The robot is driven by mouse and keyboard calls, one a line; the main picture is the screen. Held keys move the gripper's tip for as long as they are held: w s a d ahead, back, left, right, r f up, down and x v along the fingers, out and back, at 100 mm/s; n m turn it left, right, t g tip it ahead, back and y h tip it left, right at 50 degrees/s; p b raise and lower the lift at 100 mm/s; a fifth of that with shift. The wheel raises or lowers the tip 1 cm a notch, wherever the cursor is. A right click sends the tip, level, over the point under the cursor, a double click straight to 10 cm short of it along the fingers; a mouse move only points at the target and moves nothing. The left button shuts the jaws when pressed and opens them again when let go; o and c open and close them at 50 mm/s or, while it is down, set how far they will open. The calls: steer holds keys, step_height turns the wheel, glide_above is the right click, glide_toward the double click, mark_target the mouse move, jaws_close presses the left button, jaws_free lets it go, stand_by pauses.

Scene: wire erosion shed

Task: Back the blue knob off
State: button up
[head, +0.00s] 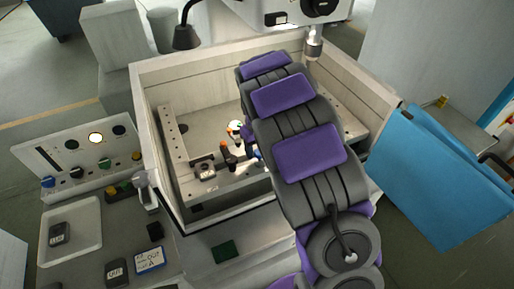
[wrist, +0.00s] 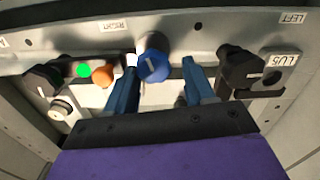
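In the wrist view the blue knob (wrist: 153,65) sits on the pale rail at top centre, with a white line on its face running up and slightly left. My gripper (wrist: 159,64) is open. Its two blue fingers reach up on either side of the knob, the left tip closer to it and the right tip with a visible gap. I cannot tell whether the left finger touches it. In the head view my arm hides most of the gripper and the knob. Another blue knob (head: 47,182) is on the control panel at the left.
In the wrist view a black clamp with a green dot (wrist: 84,70) and an orange knob (wrist: 103,75) stands left; another black clamp (wrist: 262,72) stands right. The open tank's walls (head: 150,150) surround my gripper. A grey tray (head: 85,225) lies outside, left.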

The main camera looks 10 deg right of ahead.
steer(key=shift+d, duration=0.4)
steer(key=c, duration=0.5)
steer(key=shift+a, duration=0.1)
steer(key=shift+c, duration=1.4)
steer(key=m+p, duration=0.3)
steer(key=m, duration=0.1)
steer(key=shift+m, duration=0.4)
steer(key=m+p, duration=0.1)
steer(key=m, duration=0.1)
steer(key=m+p, duration=0.2)
steer(key=m, duration=0.1)
steer(key=shift+s+d, duration=0.1)
steer(key=shift+d, duration=0.1)
steer(key=m+p, duration=0.2)
steer(key=m, duration=0.3)
steer(key=shift+m, duration=0.4)
steer(key=shift+m+p, duration=0.6)
steer(key=shift+m, duration=1.6)
